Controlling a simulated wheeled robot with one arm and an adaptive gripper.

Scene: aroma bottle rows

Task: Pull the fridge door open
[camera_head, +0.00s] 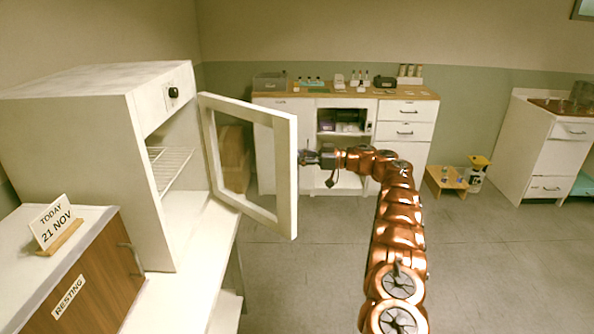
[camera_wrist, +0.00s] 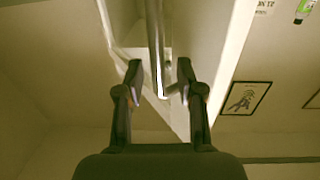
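The white fridge (camera_head: 90,115) stands on a white counter at the left, its open side facing right. Its framed door (camera_head: 286,180) stands swung well out from the body, hinged at the far edge, with a wire shelf (camera_head: 170,165) showing inside. My gripper (camera_head: 304,158) is at the outer face of the door, near its free edge. In the wrist view the metal handle bar (camera_wrist: 155,35) runs between the two fingers of my gripper (camera_wrist: 161,76). The fingers are apart, with a gap visible on both sides of the bar. In the head view the handle is hidden or too small to tell.
A cabinet (camera_head: 400,110) with bottles on top stands behind my arm. A wooden "RESTING" cabinet (camera_head: 95,285) with a date sign (camera_head: 52,222) is at the front left. A low wooden stand (camera_head: 445,182) is on the floor. The floor (camera_head: 500,270) at the right is clear.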

